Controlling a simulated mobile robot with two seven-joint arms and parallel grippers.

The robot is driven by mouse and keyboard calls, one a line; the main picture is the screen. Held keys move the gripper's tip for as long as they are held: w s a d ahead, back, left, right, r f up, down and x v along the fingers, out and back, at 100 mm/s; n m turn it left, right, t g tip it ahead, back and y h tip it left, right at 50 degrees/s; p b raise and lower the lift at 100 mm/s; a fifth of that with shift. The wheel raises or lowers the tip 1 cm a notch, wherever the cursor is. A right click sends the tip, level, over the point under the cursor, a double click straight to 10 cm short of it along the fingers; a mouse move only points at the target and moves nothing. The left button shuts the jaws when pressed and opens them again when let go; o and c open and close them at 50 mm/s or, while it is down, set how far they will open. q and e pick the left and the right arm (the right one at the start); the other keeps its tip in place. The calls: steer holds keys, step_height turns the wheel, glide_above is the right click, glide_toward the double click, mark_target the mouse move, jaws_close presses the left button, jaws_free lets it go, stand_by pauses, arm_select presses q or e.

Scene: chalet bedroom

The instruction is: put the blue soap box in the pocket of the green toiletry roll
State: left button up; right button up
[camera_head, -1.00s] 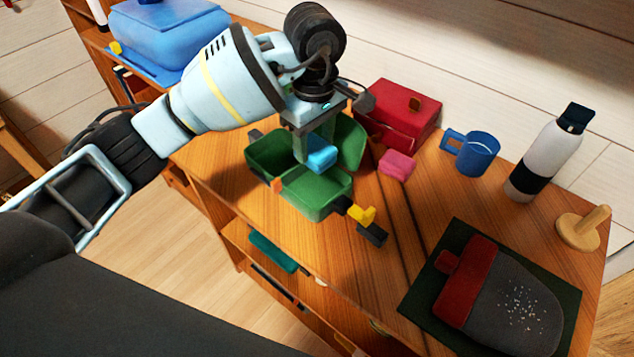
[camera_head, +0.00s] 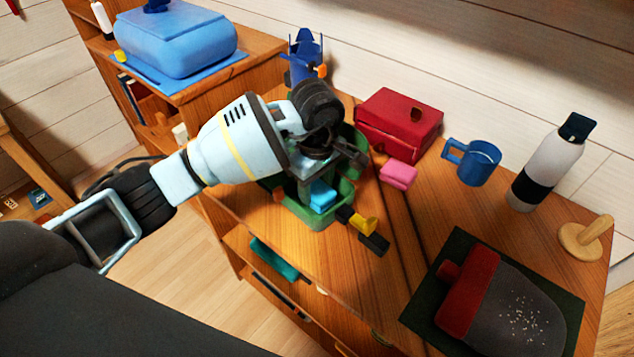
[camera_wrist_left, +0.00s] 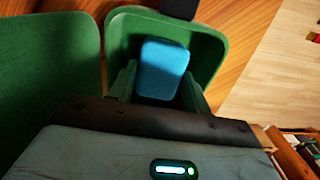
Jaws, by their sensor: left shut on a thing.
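The blue soap box (camera_head: 322,197) is held between the fingers of my left gripper (camera_head: 310,190), which points down over the green toiletry roll (camera_head: 335,216). In the left wrist view the soap box (camera_wrist_left: 162,70) sits between the two fingers (camera_wrist_left: 155,82), within the outline of a green pocket (camera_wrist_left: 211,50). I cannot tell whether it touches the pocket floor. Another green part of the roll (camera_wrist_left: 50,75) lies to the left there. My left arm hides much of the roll in the head view. My right gripper is not seen.
A pink block (camera_head: 398,174), a red box (camera_head: 398,124), a blue mug (camera_head: 471,162) and a bottle (camera_head: 546,165) stand to the right. Yellow and black pieces (camera_head: 364,226) lie beside the roll. A dark mat (camera_head: 420,298) holds a red and grey item. Bare wood shows between them.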

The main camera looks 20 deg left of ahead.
mark_target(317, 188)
arm_select(q)
steer(key=shift+f, duration=0.15)
steer(key=o, duration=1)
step_height(317, 188, up, 12)
steer(key=shift+r, duration=0.2)
